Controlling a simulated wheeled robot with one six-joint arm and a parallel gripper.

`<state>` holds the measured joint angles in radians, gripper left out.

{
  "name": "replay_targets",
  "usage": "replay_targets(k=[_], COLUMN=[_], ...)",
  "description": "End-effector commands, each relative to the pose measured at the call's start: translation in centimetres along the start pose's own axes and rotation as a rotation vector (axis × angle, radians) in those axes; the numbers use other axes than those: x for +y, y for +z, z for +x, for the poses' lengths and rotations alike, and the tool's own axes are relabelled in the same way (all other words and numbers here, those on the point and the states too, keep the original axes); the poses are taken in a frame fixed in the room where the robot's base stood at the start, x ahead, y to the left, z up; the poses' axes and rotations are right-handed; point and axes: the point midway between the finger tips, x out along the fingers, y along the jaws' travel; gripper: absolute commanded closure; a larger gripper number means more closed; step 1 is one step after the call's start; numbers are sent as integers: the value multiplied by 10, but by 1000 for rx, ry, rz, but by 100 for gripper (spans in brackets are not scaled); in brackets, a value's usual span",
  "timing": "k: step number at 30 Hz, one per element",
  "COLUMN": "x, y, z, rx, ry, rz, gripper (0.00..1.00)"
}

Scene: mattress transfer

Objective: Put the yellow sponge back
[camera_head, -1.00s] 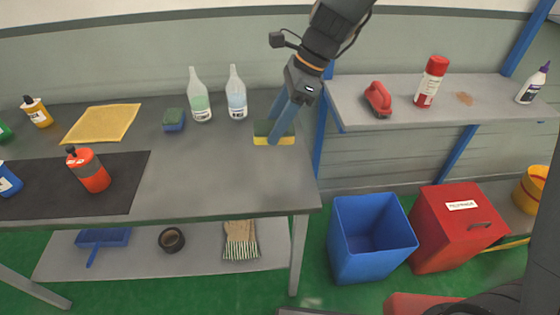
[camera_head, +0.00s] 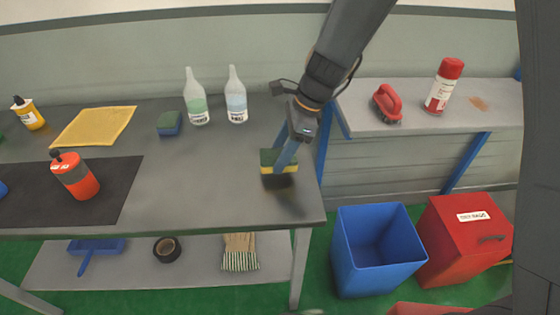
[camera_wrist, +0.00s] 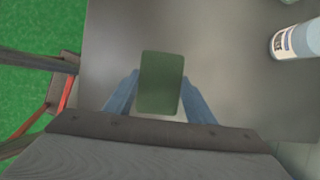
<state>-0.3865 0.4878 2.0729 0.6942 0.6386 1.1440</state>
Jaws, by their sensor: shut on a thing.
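The yellow sponge (camera_head: 266,168), with a dark green scouring top, is at the right end of the grey table. My gripper (camera_head: 281,165) is shut on it from above, with blue fingers on either side. A dark shadow shows on the tabletop just below the sponge, so it appears held a little above the table. In the wrist view the sponge's green face (camera_wrist: 160,82) lies between the two blue fingers (camera_wrist: 158,95). A second sponge, blue with a green top (camera_head: 169,124), lies farther left at the back of the table.
A yellow cloth (camera_head: 95,127) and an orange bottle (camera_head: 76,176) are at the left. The table's (camera_head: 190,190) middle is clear. A blue bin (camera_head: 346,270) and red box (camera_head: 462,240) stand right.

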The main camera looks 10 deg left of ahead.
Motion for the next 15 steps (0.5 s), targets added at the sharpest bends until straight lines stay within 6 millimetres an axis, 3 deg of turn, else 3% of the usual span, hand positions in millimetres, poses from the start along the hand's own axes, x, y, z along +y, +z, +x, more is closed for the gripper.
replay_targets(k=[6,15], x=[1,0], y=[-11,-13], z=[26,30], rx=[1,0], ry=[2,0], rz=[3,1], gripper=[68,68])
